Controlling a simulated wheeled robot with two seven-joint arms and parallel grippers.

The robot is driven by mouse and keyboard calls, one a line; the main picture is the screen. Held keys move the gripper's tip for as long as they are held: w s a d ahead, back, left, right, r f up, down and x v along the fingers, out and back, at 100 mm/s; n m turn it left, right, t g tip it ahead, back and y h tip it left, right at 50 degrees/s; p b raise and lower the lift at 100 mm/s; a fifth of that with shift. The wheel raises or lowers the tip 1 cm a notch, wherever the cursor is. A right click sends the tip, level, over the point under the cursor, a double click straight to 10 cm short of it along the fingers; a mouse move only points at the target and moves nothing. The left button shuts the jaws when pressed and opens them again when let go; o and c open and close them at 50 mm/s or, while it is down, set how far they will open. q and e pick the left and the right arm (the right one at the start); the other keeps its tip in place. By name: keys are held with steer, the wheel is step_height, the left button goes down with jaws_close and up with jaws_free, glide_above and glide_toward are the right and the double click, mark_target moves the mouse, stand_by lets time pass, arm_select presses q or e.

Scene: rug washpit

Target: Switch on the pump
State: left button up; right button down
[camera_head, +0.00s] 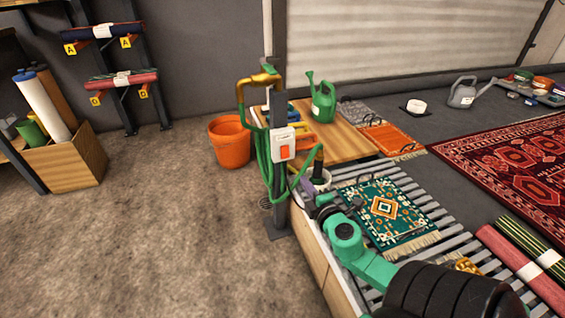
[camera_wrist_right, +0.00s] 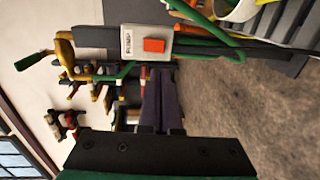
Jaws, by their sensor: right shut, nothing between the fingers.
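The pump switch is a white box (camera_head: 282,143) with an orange-red rocker (camera_head: 286,153), fixed to a grey post (camera_head: 279,190) in the head view. In the right wrist view the box (camera_wrist_right: 128,42) carries small dark lettering beside its red rocker (camera_wrist_right: 154,45). My right gripper (camera_head: 301,184) is shut and empty, just below and to the right of the box in the head view. In the right wrist view its purple fingers (camera_wrist_right: 160,78) lie together and point toward the rocker; I cannot tell whether they touch it. My left gripper is not in view.
A green hose (camera_head: 263,160) hangs on the post beside the switch. A slatted bench (camera_head: 428,205) holds a small green rug (camera_head: 385,212). A wooden board (camera_head: 345,140) with a green watering can (camera_head: 322,103) stands behind. An orange bucket (camera_head: 230,142) is left. Floor is clear at front left.

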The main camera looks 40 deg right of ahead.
mark_target(286, 157)
steer(key=shift+w, duration=0.15)
steer(key=b+x, duration=0.2)
steer(key=x, duration=1)
steer(key=shift+w+d+f+b, duration=0.15)
steer(key=shift+w+d+b, duration=0.1)
steer(key=shift+b, duration=0.1)
steer(key=shift+w+d, duration=0.15)
steer(key=shift+w, duration=0.4)
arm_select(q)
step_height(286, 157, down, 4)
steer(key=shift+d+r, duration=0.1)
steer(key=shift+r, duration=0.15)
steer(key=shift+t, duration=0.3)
arm_select(e)
steer(key=shift+f, duration=0.1)
